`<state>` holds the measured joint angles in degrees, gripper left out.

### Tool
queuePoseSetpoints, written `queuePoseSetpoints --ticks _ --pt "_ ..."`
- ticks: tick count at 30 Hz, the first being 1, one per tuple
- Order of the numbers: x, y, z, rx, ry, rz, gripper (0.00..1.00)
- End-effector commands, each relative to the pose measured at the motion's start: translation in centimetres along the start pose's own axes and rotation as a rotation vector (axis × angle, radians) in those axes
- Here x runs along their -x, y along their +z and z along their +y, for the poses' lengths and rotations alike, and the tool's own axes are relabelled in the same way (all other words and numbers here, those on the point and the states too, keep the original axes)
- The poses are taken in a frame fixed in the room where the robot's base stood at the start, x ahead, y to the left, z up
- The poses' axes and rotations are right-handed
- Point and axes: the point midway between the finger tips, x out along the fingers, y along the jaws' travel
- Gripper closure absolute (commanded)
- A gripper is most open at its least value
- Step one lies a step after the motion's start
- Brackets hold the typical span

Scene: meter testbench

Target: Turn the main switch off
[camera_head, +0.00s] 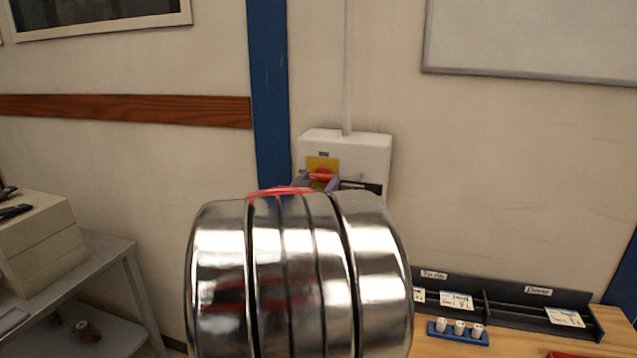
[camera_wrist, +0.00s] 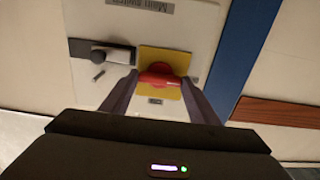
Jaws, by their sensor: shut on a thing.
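The main switch is a red rotary knob (camera_head: 322,174) on a yellow plate (camera_head: 322,162), on the front of a white wall box (camera_head: 372,150). In the wrist view the red knob (camera_wrist: 158,76) lies between the two dark fingers of my gripper (camera_wrist: 158,82), in front of the yellow plate (camera_wrist: 170,57). My gripper is shut on the knob. The wrist picture is turned over, and the label above reads "Main switch" upside down. In the head view my shiny arm hides the box's lower part and most of my gripper (camera_head: 318,184).
A dark latch-like part (camera_wrist: 98,54) sits beside the yellow plate on the box. A blue wall post (camera_head: 270,95) runs left of it. At lower right, a wooden bench holds black trays (camera_head: 520,310) and a blue fuse holder (camera_head: 457,334). A metal shelf (camera_head: 105,262) stands left.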

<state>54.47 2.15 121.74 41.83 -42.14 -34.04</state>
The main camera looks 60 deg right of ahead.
Motion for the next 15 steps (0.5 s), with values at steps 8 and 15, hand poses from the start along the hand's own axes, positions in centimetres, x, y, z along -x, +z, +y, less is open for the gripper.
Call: queuePoseSetpoints --ticks 8,15 --pt "0.07 0.7 -0.05 0.012 -0.002 -0.014 0.68" --pt "0.06 0.56 -0.03 0.011 -0.002 -0.011 0.38"
